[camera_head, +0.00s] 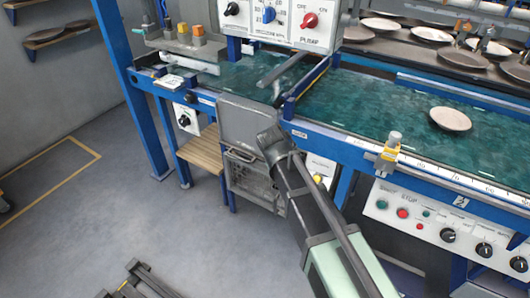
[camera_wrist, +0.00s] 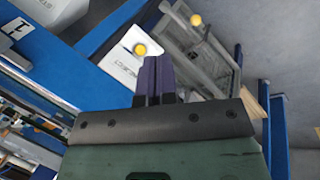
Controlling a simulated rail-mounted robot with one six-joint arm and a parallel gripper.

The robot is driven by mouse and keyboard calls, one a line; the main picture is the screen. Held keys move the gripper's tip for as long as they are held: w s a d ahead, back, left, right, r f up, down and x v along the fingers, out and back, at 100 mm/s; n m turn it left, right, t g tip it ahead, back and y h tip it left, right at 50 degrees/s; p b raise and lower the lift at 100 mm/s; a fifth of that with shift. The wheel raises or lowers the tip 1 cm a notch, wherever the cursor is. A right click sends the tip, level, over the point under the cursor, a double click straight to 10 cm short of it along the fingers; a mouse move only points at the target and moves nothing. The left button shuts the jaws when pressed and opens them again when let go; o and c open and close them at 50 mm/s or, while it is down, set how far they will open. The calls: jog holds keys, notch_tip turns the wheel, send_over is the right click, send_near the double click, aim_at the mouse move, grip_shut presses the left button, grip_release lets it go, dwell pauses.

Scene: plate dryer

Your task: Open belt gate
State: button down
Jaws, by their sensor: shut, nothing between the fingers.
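A flat grey hinged-looking panel (camera_head: 245,121) stands at the front of the gap between the two green belt sections; it may be the belt gate, but I cannot tell for sure. A grey angled bar (camera_head: 281,68) rises above the belt just behind it. My gripper (camera_head: 272,145) is in front of the panel's lower right corner in the head view; its fingertips cannot be made out there. In the wrist view my gripper's dark fingers (camera_wrist: 157,75) are together and empty. Beyond them are a white panel with a yellow button (camera_wrist: 133,55) and grey metal parts.
A wire crate (camera_head: 250,178) and a wooden slatted shelf (camera_head: 202,152) sit below the belt. A blue crossbar (camera_head: 305,88) spans the belt. The floor at left is mostly clear.

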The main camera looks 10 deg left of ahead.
jog(key=w+a+f+n+t+h+b, duration=0.1)
jog(key=w+a+f+t+h+b, duration=0.15)
jog(key=a, duration=0.55)
jog(key=w+a+f+n+t+h+b, duration=0.1)
jog(key=w+a+f+t+b, duration=0.2)
jog(key=a, duration=0.5)
jog(key=w+a+r+t+h+b, duration=0.1)
jog(key=w+a+r+t+h, duration=0.3)
jog(key=a+r, duration=0.4)
jog(key=shift+w+r+m+h, duration=0.3)
jog(key=shift+w+r+h, duration=0.25)
jog(key=shift+w+r, duration=0.5)
jog(key=shift+w+f, duration=0.15)
jog(key=shift+f, duration=0.1)
jog(key=s+d+b+x, duration=0.1)
jog(key=s+x, duration=0.1)
jog(key=x, duration=1.1)
jog(key=shift+d+f+b, duration=0.15)
jog(key=shift+d+b, duration=0.15)
jog(key=shift+b, duration=0.05)
